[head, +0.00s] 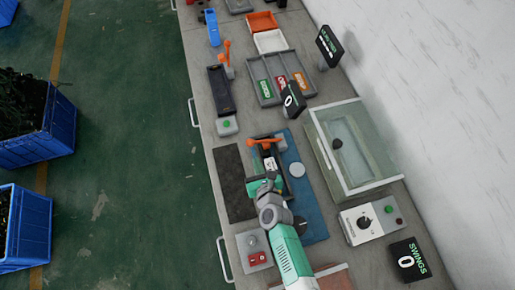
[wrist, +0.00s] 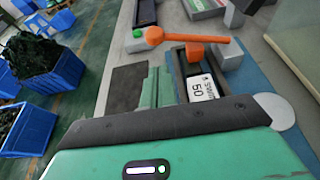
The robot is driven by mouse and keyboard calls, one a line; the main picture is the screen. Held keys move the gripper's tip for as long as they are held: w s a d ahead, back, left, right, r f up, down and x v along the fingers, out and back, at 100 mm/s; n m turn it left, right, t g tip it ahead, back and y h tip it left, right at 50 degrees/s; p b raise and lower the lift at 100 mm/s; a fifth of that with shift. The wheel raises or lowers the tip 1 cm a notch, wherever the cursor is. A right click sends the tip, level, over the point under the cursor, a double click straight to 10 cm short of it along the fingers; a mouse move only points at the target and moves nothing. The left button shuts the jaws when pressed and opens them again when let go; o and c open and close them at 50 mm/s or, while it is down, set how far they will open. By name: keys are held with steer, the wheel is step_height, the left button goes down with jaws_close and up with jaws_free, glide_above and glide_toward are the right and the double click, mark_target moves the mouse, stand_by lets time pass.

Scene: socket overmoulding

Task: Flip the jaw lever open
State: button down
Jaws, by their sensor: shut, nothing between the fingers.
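An orange lever (head: 265,142) lies across the far end of a dark fixture (head: 300,187) on the blue mat (head: 316,222). In the wrist view the lever (wrist: 190,38) lies roughly crosswise, with its round knob at the left and a grey block (wrist: 228,56) near its right end. My gripper (head: 262,182) is shut and empty, over the near part of the fixture. Its green fingers (wrist: 157,86) show just short of the lever, apparently apart from it. My arm hides part of the fixture.
A second orange lever (head: 227,54) stands farther back beside a dark rail (head: 219,90). A glass-lidded box (head: 350,148) is at the right, with a dial panel (head: 367,219) below it. A black pad (head: 232,184) lies left of the fixture. A grey tray (head: 280,78) holds coloured parts.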

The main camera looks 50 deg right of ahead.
mark_target(265, 142)
steer(key=b+x, duration=0.3)
steer(key=x, duration=0.3)
steer(key=shift+f+b, duration=0.25)
steer(key=shift+b, duration=0.05)
steer(key=shift+w+d, duration=0.25)
steer(key=shift+w, duration=0.1)
steer(key=shift+r, duration=0.1)
